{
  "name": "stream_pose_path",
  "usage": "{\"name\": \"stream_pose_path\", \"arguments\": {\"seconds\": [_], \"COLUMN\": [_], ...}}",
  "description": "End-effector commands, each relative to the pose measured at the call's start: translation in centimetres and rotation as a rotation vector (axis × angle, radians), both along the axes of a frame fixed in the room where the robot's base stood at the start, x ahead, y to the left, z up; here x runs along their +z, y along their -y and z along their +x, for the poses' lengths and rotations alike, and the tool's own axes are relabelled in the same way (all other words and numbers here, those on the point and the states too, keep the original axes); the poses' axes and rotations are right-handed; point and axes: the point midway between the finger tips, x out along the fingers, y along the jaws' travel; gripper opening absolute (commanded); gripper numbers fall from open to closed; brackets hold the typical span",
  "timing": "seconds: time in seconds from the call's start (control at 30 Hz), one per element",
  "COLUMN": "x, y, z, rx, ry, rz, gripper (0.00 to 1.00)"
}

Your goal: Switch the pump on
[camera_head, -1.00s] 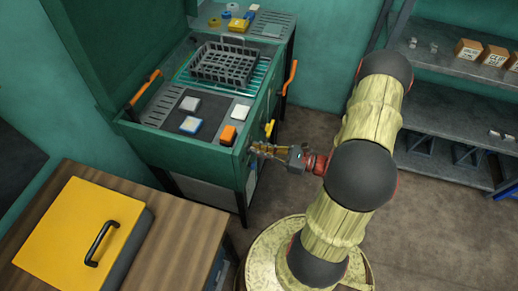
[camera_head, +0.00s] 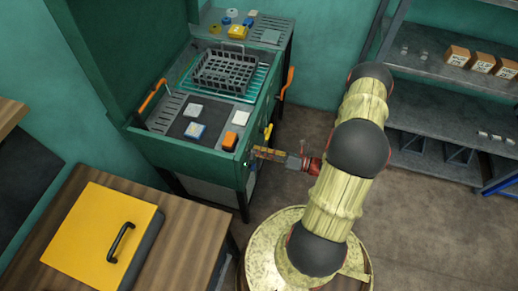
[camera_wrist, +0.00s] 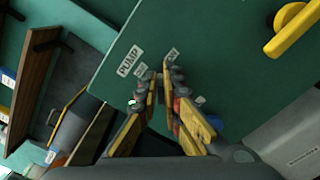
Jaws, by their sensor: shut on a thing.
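The green washing station (camera_head: 185,148) has a front panel, which fills much of the wrist view (camera_wrist: 215,75). In the head view my gripper (camera_head: 254,153) reaches the panel's front right corner from the right. The switch's position cannot be told.
A yellow handle (camera_wrist: 295,30) sticks out of the same panel, to the right in the wrist view. A grey basket (camera_head: 225,70) and small parts lie on the station. A wooden cabinet with a yellow lid (camera_head: 90,235) stands front left; shelves (camera_head: 450,100) stand right.

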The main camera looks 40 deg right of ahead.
Motion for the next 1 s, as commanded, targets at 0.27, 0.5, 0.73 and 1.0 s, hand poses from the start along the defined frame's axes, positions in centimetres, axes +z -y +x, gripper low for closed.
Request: {"name": "stream_pose_path", "arguments": {"seconds": [0.27, 0.5, 0.73, 1.0], "x": [-0.21, -0.46, -0.58, -0.62], "y": [0.21, 0.29, 0.36, 0.36], "z": [0.15, 0.21, 0.25, 0.26], "rx": [-0.001, -0.001, -0.001, -0.002], "ry": [-0.129, -0.196, -0.223, -0.228], "rz": [0.165, 0.251, 0.286, 0.291], "gripper": [0.0, 0.0, 0.0, 0.0]}}
